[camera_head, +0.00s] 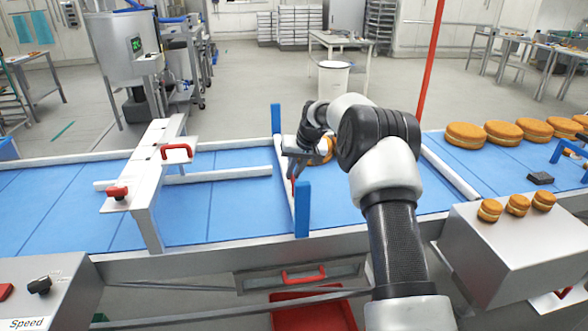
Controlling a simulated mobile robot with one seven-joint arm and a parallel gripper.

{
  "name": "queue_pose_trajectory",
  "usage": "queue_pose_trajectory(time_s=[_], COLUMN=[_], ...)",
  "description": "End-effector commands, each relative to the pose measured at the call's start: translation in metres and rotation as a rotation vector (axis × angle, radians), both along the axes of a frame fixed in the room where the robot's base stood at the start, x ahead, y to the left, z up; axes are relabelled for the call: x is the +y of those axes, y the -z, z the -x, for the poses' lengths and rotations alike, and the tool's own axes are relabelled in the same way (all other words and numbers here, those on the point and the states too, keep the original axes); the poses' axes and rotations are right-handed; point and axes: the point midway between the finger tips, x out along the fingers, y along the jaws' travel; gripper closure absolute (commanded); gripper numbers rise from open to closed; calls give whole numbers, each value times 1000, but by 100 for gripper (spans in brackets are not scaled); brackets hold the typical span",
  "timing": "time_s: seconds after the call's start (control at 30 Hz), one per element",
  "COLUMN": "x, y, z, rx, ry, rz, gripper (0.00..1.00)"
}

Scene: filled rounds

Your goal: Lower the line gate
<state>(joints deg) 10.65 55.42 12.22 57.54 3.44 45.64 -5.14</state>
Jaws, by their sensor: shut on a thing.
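The line gate (284,195) is a pale bar running across the blue conveyor between two upright blue posts (302,208). A narrow red part, apparently its handle, shows just beneath my gripper (293,168). My gripper reaches over the belt to the gate from the right and is shut at that red part. My arm and wrist hide part of the grip and the gate's far section. How high the bar sits above the belt is hard to tell. An orange-brown filled round (328,150) shows partly behind my wrist, on the gate's right side.
Several filled rounds (466,135) stand on the belt at right, and smaller ones (518,205) on a metal box (520,250). A white bridge (150,165) with red handle and knob spans the belt at left. A red bin (312,315) sits below. The left belt is clear.

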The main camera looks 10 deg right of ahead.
Motion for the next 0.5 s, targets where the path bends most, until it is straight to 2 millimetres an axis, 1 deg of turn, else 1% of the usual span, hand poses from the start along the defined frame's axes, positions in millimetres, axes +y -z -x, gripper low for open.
queue_pose_trajectory(time_s=[0.03,0.17,0.2,0.27,0.3,0.5], x=[0,0,0,0,0,0], y=[6,7,7,7,6,4], z=[3,3,3,3,3,2], rx=[11,13,13,12,11,7], ry=[-2,-1,-1,-1,-1,0], rz=[1,1,1,1,1,1], gripper=[100,100,83,72,69,69])
